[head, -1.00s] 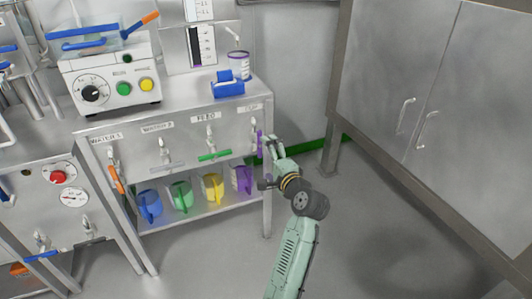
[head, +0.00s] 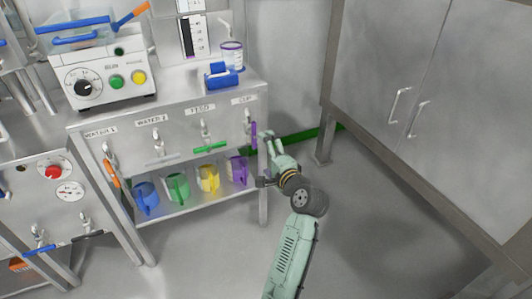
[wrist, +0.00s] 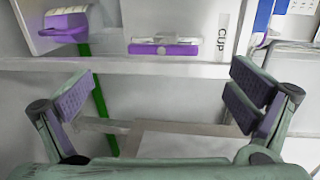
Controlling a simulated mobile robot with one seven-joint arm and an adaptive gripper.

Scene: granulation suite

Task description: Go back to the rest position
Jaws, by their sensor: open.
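My gripper (head: 266,164) is open and empty, at the right end of the steel bench, beside its front right leg. In the wrist view its two purple-padded fingers (wrist: 160,94) stand wide apart with nothing between them. The purple valve handle (head: 253,135) under the CUP label is just above and left of the gripper. In the wrist view a purple handle (wrist: 165,49) lies beyond the fingers, apart from them, beside the CUP label (wrist: 222,36). My arm reaches up from the bottom of the head view.
Blue, green, yellow and purple (head: 238,170) jugs stand on the bench's lower shelf (head: 190,204). A steel cabinet (head: 440,110) stands at right. The floor (head: 380,230) between is clear.

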